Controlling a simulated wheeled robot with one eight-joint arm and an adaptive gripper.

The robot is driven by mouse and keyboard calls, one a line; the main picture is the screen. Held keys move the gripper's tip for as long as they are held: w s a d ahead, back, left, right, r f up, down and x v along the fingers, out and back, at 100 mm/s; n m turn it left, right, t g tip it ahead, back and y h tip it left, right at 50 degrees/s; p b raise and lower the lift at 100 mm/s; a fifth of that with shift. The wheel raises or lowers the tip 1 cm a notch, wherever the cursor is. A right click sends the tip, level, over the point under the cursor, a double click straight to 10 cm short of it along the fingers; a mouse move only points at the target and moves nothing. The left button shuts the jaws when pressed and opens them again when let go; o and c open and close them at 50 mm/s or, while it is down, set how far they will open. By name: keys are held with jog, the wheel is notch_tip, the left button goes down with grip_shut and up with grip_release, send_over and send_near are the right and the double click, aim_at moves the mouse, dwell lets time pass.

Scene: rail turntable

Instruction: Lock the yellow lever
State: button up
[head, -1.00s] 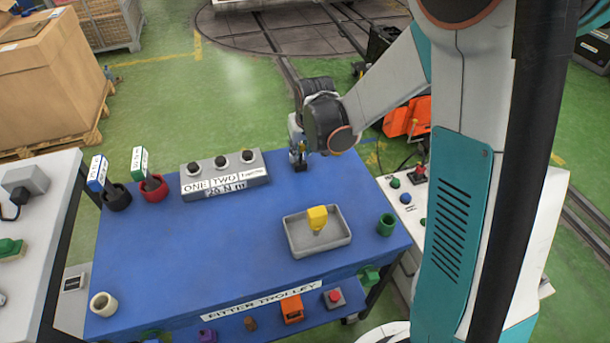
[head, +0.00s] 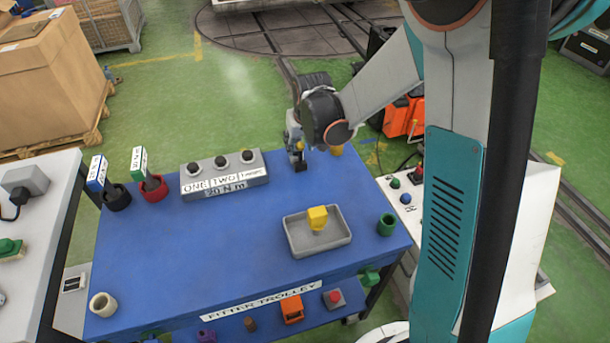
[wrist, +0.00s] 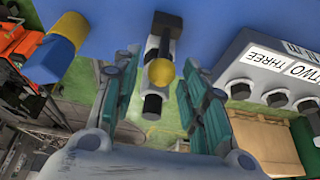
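A small grey-and-black fitting with a yellow ball knob (wrist: 165,70) shows between my fingers in the wrist view; it looks like the yellow lever. In the head view the dark fitting (head: 299,165) stands at the far edge of the blue trolley top, mostly hidden by my wrist. My gripper (wrist: 155,85) is open, one finger on each side of the fitting, with gaps visible on both sides. In the head view my gripper (head: 295,143) reaches down at that far edge. Whether the fingers touch the lever cannot be told.
The blue trolley (head: 200,265) carries a grey box with black knobs (head: 223,176), a grey tray (head: 318,250) with a yellow piece (head: 317,217), and a green cup (head: 386,225). A blue-and-yellow cylinder (wrist: 58,48) lies left of my fingers in the wrist view. The trolley's middle is clear.

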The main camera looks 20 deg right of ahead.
jog(key=shift+r, duration=0.1)
jog(key=p+v, duration=0.4)
jog(key=v, duration=0.2)
jog(key=shift+s+r, duration=0.3)
jog(key=shift+r, duration=0.05)
dwell(0.6)
jog(key=s+r+t, duration=0.1)
jog(key=s+r, duration=1)
jog(key=s, duration=0.1)
jog(key=s+r+t, duration=0.1)
jog(key=s, duration=1.2)
jog(key=shift+r+t+b, duration=0.2)
jog(key=shift+t+b, duration=0.1)
jog(key=shift+b, duration=0.15)
dwell(0.6)
